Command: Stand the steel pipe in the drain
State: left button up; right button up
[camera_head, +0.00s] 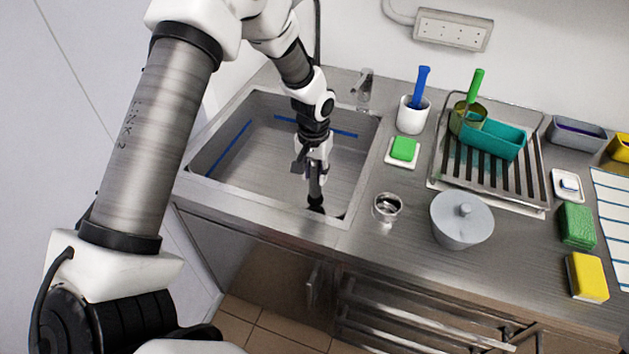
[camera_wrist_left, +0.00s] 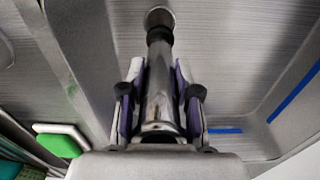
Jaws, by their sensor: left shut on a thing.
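My left gripper (camera_head: 314,165) is inside the steel sink (camera_head: 230,150), pointing down, shut on the steel pipe (camera_head: 315,190). In the left wrist view the shiny pipe (camera_wrist_left: 160,95) runs between the gripper's two purple-lined fingers (camera_wrist_left: 158,100) and away toward the sink floor. Its far end has a dark collar and lines up with the round drain (camera_wrist_left: 158,14). In the head view the pipe's dark lower end is near the sink's front wall. I cannot tell whether the end is in the drain or just above it. My right gripper is not in view.
Blue tape strips (camera_head: 229,148) mark the sink walls. A tap (camera_head: 364,88) stands behind. On the counter to the right are a small steel cup (camera_head: 387,207), a grey lidded pot (camera_head: 462,222), a green sponge (camera_head: 403,148) on a dish, and a dish rack (camera_head: 455,170).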

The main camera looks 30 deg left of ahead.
aim_at(315, 187)
pick_arm(q)
jog(key=shift+s+f+b, duration=0.15)
jog(key=shift+f+b, duration=0.35)
jog(key=shift+f, duration=0.05)
notch_tip(315, 187, down, 4)
jog(key=b, duration=0.3)
jog(key=shift+f+b, duration=0.2)
jog(key=shift+b, duration=0.2)
jog(key=shift+d+r, duration=0.1)
jog(key=shift+r, duration=0.1)
jog(key=shift+f, duration=0.1)
jog(key=shift+s+p, duration=0.1)
jog(key=shift+p, duration=0.25)
